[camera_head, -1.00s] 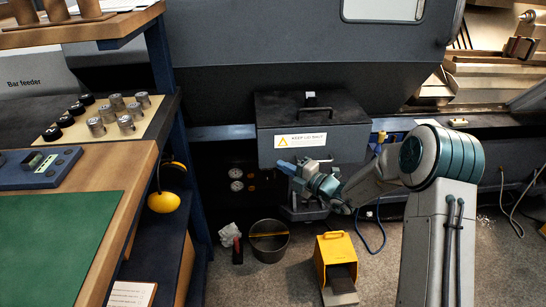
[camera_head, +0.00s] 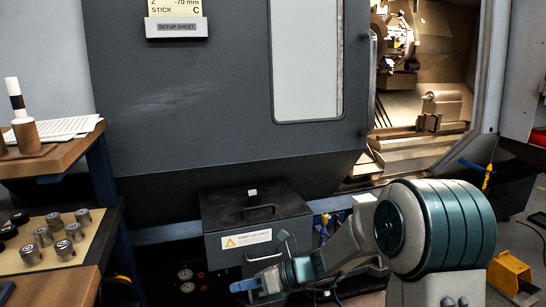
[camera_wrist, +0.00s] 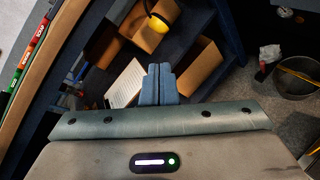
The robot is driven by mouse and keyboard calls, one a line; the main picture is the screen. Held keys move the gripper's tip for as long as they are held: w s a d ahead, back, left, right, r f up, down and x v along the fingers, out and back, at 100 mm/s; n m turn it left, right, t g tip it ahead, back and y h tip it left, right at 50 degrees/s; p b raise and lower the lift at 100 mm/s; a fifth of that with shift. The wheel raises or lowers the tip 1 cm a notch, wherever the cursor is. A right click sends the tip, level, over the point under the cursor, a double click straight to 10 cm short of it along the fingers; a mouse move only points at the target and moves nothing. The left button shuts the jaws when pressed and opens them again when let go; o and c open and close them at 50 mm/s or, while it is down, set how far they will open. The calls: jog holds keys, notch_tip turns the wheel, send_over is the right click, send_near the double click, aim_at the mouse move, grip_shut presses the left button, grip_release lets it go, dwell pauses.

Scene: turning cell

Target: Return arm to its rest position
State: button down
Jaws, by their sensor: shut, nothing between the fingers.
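My gripper (camera_head: 246,287) is at the low end of my folded arm, in front of the dark lidded box (camera_head: 258,238) marked "keep lid shut". Its blue fingers point to the left in the head view. In the wrist view, my gripper (camera_wrist: 159,72) shows two blue fingers lying side by side with nothing between them. No object touches the fingertips there. The lower part of my arm is cut off by the bottom edge of the head view.
A bench with metal parts on a tray (camera_head: 28,262) stands at the left. The dark machine door (camera_head: 200,90) fills the middle. A yellow pedal guard (camera_head: 511,272) is low at the right. In the wrist view, a shelf with paper (camera_wrist: 126,82) and a round bin (camera_wrist: 297,77) show.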

jog(key=s+d+r+n+t+h+p, duration=0.1)
jog(key=s+d+r+n+h+p, duration=0.5)
jog(key=s+d+r+n, duration=0.3)
jog(key=s+d+r+n+h+p, duration=0.6)
jog(key=s+d+r+n, duration=0.3)
jog(key=d+n, duration=0.4)
jog(key=n+h, duration=0.1)
jog(key=n, duration=0.2)
jog(key=shift+s+d+n+t+h, duration=0.2)
jog(key=shift+s+n+t+h, duration=0.1)
jog(key=shift+n+t, duration=0.1)
